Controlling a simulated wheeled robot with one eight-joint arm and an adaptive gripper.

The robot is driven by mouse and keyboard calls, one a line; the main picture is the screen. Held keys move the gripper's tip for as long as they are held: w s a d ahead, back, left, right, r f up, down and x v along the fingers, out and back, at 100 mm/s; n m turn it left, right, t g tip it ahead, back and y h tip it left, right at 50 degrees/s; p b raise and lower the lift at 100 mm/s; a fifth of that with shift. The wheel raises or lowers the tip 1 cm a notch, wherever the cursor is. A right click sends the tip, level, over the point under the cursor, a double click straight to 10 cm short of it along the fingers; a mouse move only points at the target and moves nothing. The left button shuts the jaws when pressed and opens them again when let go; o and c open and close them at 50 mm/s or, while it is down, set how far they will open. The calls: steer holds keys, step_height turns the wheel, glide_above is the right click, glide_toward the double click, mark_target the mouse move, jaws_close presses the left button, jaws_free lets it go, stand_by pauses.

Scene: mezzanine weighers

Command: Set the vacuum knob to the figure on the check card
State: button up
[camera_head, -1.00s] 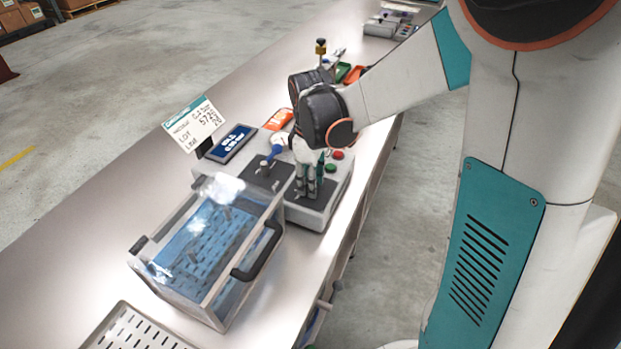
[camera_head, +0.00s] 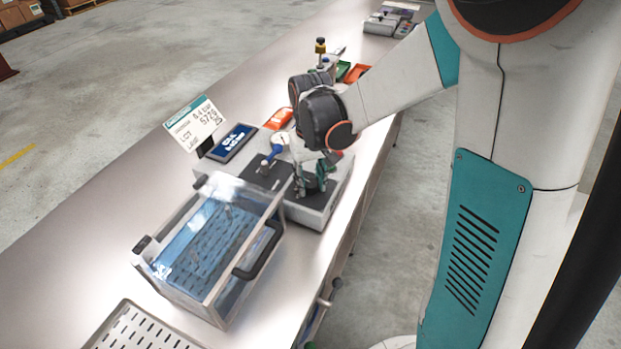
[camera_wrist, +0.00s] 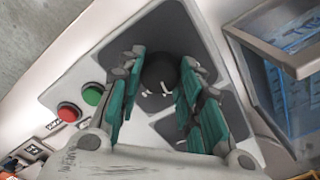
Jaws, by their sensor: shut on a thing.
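The vacuum knob (camera_wrist: 160,72) is a dark round knob on a dark square plate of the grey control unit (camera_head: 312,218). My gripper (camera_wrist: 157,88) has its teal fingers on either side of the knob, shut on it; in the head view my gripper (camera_head: 314,180) mostly hides the knob. The knob's pointer and scale cannot be made out. The check card (camera_head: 196,123) stands upright behind the unit; its upper line seems to read 0.4 bar, with a lot number below. A blue display (camera_head: 234,143) is lit, its text too blurred to read.
Red (camera_wrist: 68,112) and green (camera_wrist: 92,95) buttons sit beside the knob plate. A small gauge (camera_head: 279,140) and a slotted tray (camera_head: 140,328) are on the bench.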

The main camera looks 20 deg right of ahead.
mark_target(311, 182)
steer(key=shift+m, duration=0.9)
steer(key=o, duration=1.1)
steer(key=shift+r, duration=0.15)
step_height(311, 182, up, 12)
steer(key=shift+f, duration=0.15)
steer(key=shift+s, duration=0.1)
